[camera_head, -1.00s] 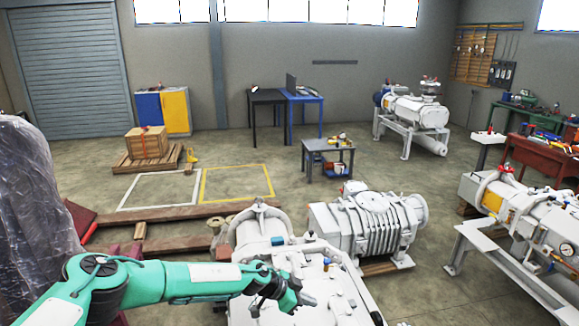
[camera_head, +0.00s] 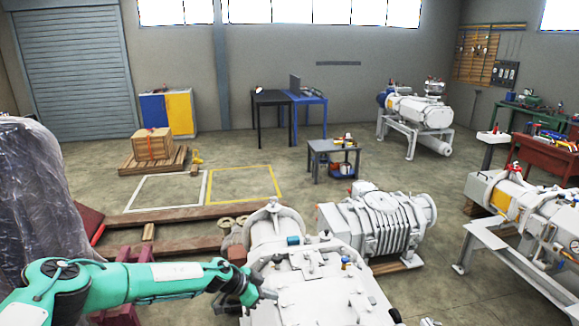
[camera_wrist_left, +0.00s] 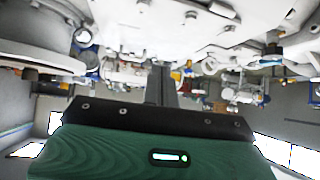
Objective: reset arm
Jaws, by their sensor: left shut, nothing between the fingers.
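My left arm, green, comes in from the lower left in the head view. My left gripper (camera_head: 262,294) is dark, shut and empty, in front of the large white vacuum pump (camera_head: 318,292). I cannot tell whether it touches the pump. In the left wrist view the dark gripper (camera_wrist_left: 160,84) points away from the camera, with white pump parts (camera_wrist_left: 150,25) close along the upper part of the picture. My right gripper is not in view.
A second white ribbed pump (camera_head: 378,222) stands behind the large one. Another pump on a frame (camera_head: 512,208) is at the right. A plastic-wrapped object (camera_head: 38,200) stands at the left. Wooden beams (camera_head: 170,216) lie behind my arm. Open floor lies farther back.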

